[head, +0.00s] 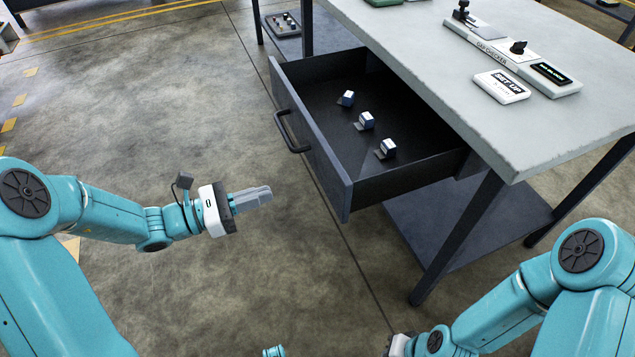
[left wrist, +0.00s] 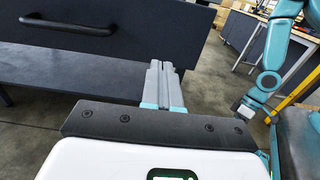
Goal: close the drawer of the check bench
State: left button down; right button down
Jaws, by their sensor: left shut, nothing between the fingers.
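The check bench (head: 480,110) has a pale grey top and dark legs. Its dark drawer (head: 425,178) stands pulled well out toward the left, with several small blue-and-white blocks inside. The drawer front carries a black bar handle (head: 288,132). My left gripper (head: 268,193) is shut and empty, apart from the drawer front and pointing toward it, below and left of its middle. In the left wrist view, the shut fingers (left wrist: 160,68) show before the drawer front (left wrist: 120,52), with the handle (left wrist: 65,25) to their left. My right gripper (head: 398,346) is mostly cut off at the bottom edge.
A gauge checker (head: 490,50) and a white labelled device (head: 500,86) stand on the bench top. A lower shelf (head: 450,225) lies under the bench. The concrete floor left of the drawer is clear. The front bench leg (head: 455,240) stands right of the drawer.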

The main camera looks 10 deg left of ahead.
aim_at(325, 176)
pick_arm(q)
jog(key=b+x, duration=0.1)
jog(key=x, duration=1)
jog(key=shift+w, duration=0.15)
jog(key=shift+d, duration=0.15)
